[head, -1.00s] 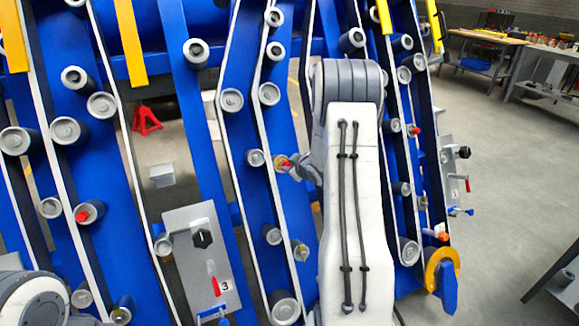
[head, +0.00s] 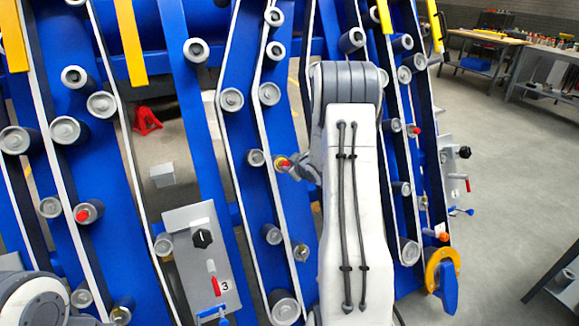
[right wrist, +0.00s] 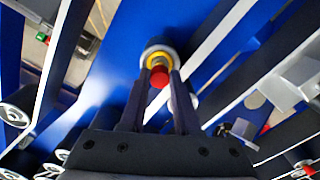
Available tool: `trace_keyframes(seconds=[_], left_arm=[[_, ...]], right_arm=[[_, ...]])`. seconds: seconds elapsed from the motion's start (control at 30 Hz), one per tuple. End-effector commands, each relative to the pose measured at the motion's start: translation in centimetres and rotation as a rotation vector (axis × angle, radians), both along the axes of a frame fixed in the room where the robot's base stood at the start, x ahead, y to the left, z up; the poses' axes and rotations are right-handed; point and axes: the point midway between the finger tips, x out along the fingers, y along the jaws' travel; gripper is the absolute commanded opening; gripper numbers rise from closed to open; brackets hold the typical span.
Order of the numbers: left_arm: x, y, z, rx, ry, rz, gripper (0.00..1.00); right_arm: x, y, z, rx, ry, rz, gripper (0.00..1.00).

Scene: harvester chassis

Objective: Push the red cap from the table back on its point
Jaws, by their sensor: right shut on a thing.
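The red cap (right wrist: 159,77) is between the two dark fingertips of my right gripper (right wrist: 160,84), which is shut on it. Just beyond the cap, a yellow ring (right wrist: 157,58) sits on the end of a grey roller on the blue chassis. The cap lines up with the ring and looks close against it; I cannot tell whether it is fully seated. In the head view, the right gripper (head: 294,166) reaches this roller from the right, and the cap there is small and partly hidden. My left gripper is not in view.
Blue chassis panels with belts and several grey rollers surround the right gripper. Another red cap (head: 82,216) sits on a roller at left. A grey panel marked 3 (head: 201,262) stands lower left. Workbenches (head: 486,36) stand at the back right, with open floor before them.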

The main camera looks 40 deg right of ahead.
Motion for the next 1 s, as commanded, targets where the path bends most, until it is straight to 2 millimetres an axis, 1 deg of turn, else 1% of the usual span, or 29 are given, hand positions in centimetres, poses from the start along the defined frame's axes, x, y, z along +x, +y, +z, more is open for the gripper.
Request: trace_keyframes(seconds=[0.67, 0.7, 0.73, 0.77, 1.0], left_arm=[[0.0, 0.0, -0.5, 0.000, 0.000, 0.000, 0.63], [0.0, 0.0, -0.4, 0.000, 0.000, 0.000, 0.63], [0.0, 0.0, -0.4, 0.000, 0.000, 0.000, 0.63], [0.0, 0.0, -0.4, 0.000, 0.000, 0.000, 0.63], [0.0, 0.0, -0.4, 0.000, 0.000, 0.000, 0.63]], right_arm=[[1.4, -0.3, -0.9, 0.000, 0.001, 0.000, 0.00], [1.4, -0.3, -0.8, 0.000, 0.001, 0.000, 0.46], [1.4, -0.3, -0.8, 0.000, 0.001, 0.000, 0.57], [1.4, -0.3, -0.8, 0.000, 0.001, 0.000, 0.65], [1.4, -0.3, -0.8, 0.000, 0.001, 0.000, 0.65]])
